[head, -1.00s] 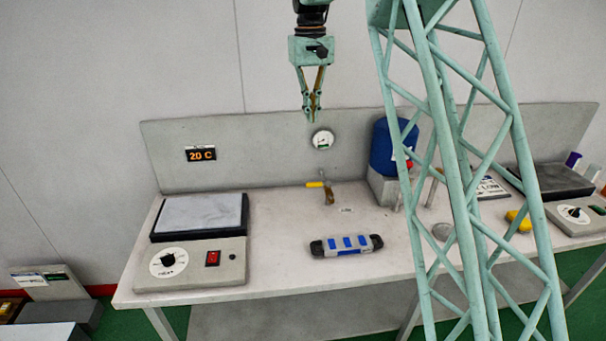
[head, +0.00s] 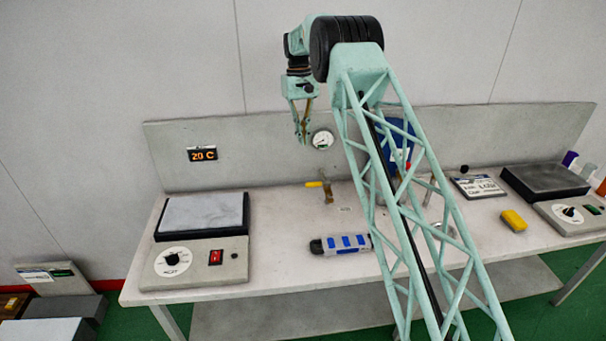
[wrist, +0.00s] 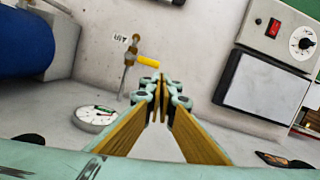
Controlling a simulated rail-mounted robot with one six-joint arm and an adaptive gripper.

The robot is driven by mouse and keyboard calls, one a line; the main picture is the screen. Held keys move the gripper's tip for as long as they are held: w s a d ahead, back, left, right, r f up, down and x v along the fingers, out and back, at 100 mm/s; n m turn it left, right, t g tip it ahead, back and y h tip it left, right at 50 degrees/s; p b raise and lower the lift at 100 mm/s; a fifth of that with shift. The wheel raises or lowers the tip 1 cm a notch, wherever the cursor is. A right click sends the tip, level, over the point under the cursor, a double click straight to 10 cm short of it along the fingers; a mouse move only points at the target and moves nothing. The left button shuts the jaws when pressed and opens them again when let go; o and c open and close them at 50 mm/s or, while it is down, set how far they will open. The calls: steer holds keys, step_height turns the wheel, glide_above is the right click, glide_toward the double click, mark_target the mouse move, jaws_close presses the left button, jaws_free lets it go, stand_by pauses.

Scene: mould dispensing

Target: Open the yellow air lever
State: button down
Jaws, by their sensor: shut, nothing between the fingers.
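The yellow air lever (head: 314,184) sits on a small brass valve (head: 328,194) on the bench, in front of the back panel, and points left in the head view. In the wrist view the lever (wrist: 148,61) shows just past the fingertips, pointing right from the upright brass pipe (wrist: 127,70). My gripper (head: 303,141) points down, above the lever and slightly to its left in the head view. In the wrist view my gripper (wrist: 163,84) has its fingertips together with nothing between them. The lever is apart from the fingers in the head view.
A round gauge (head: 322,140) is on the back panel right beside my gripper. A blue container (head: 397,140) stands to the right, partly behind my arm.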

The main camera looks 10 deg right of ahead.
mark_target(317, 184)
step_height(317, 184, down, 8)
steer(key=w+p, duration=0.2)
steer(key=shift+w+a+g, duration=0.15)
steer(key=shift+w+g, duration=0.15)
steer(key=shift+f, duration=0.2)
steer(key=x, duration=0.9)
steer(key=shift+f, duration=0.3)
steer(key=shift+s, duration=0.15)
steer(key=shift+a, duration=0.1)
stand_by(0.4)
steer(key=shift+s+n, duration=0.25)
steer(key=shift+n, duration=0.15)
